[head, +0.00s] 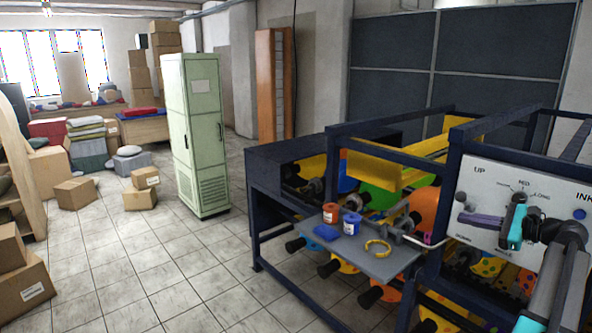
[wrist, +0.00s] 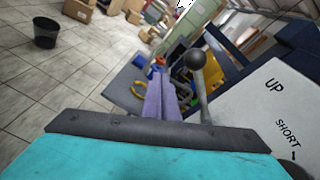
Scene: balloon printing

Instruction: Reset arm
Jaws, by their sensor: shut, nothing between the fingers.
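My gripper (head: 464,217) has purple fingers on a teal body and sits in front of the white control panel (head: 480,180) of the printing machine. In the wrist view my gripper (wrist: 160,80) shows its two purple fingers side by side, shut and empty. A lever with a dark ball knob (wrist: 195,60) stands just right of the fingers in the wrist view, apart from them as far as I can tell. My arm covers part of the panel's right side.
A grey shelf (head: 380,265) on the machine holds a red-orange jar (head: 330,213), a blue jar (head: 352,223), a blue item (head: 326,232) and a yellow ring (head: 378,247). Dark blue frame bars surround the panel. A green cabinet (head: 197,135) and open tiled floor lie left.

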